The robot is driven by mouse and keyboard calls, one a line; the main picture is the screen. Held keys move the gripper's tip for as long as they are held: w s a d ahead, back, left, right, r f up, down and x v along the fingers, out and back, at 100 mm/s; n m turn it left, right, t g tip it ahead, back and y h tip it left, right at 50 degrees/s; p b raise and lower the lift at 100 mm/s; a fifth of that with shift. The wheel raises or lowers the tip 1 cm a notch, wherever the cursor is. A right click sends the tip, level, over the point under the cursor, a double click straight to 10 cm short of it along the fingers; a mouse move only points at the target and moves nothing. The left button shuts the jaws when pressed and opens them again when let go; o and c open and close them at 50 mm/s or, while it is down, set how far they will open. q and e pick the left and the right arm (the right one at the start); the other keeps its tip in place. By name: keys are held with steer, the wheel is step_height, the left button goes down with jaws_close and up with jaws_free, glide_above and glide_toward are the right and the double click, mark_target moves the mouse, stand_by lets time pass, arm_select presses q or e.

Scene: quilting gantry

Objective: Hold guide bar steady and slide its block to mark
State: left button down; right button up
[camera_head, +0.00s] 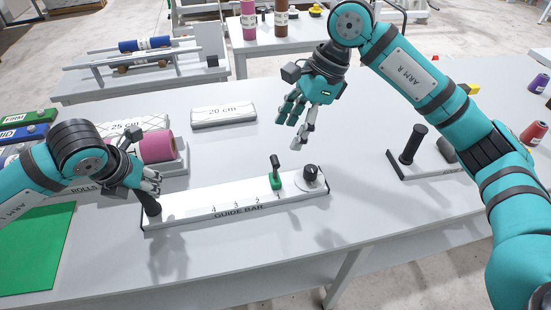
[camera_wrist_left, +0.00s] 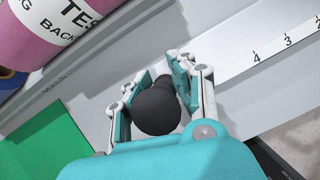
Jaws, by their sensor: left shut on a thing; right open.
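The white guide bar (camera_head: 215,203) lies on the table, with numbered marks along its top; its 4 and 3 marks also show in the left wrist view (camera_wrist_left: 262,62). My left gripper (camera_head: 150,190) is shut on the black post handle (camera_wrist_left: 157,108) at the bar's left end. The green block (camera_head: 276,181) with an upright black handle (camera_head: 275,163) sits on the bar near the 1 mark. A round knob (camera_head: 310,174) stands at the bar's right end. My right gripper (camera_head: 297,128) is open and empty, above and behind the block, touching nothing.
A pink roll (camera_head: 157,147) lies in a holder behind my left gripper. A white box labelled 20 cm (camera_head: 224,112) stands behind the bar. A green mat (camera_head: 35,245) lies front left. A black post (camera_head: 413,144) stands on a white base to the right. The table front is clear.

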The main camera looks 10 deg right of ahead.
mark_target(276, 160)
steer(key=x, duration=0.9)
steer(key=shift+a+f, duration=0.15)
steer(key=shift+f, duration=0.2)
steer(key=shift+c, duration=0.2)
jaws_close()
